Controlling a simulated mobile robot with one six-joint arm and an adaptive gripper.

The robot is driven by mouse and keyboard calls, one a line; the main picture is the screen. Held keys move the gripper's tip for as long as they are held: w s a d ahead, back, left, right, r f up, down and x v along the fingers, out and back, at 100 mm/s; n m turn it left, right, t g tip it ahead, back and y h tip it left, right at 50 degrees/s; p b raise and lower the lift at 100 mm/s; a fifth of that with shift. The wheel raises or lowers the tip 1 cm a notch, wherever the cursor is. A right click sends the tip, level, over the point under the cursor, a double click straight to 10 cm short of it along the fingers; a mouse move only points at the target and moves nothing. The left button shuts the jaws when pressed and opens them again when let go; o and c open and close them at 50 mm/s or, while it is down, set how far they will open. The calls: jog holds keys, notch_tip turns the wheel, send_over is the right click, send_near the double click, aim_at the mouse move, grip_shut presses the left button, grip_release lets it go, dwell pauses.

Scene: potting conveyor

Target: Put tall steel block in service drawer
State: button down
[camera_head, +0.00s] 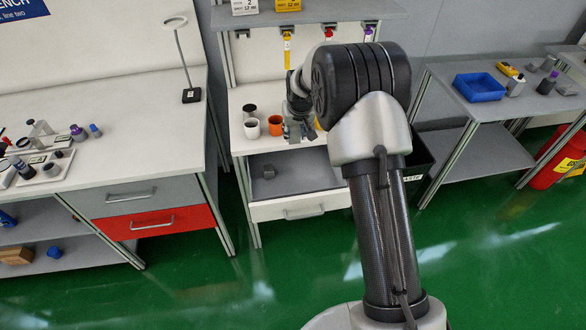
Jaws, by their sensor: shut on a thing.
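My gripper (299,127) is over the front edge of the middle white bench, above an open drawer. It is shut on a grey metallic piece, which looks like the tall steel block (293,133); the fingers and wrist hide much of it. The open drawer (290,210), which I take for the service drawer, has a white front with a bar handle and a grey inside. A small dark grey block (268,172) lies in its left part. My arm hides the drawer's right end.
An orange cup (275,126), a white cup (252,129) and a dark-topped cup (249,111) stand left of my gripper. The left bench has a closed red drawer (150,223). A blue bin (479,87) is on the right table. A black bin (424,157) stands behind my arm.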

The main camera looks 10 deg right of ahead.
notch_tip(320, 180, down, 18)
jog(key=b, duration=0.4)
jog(key=shift+f+b, duration=0.65)
jog(key=c, duration=1.1)
grip_release()
jog(key=shift+r, duration=0.15)
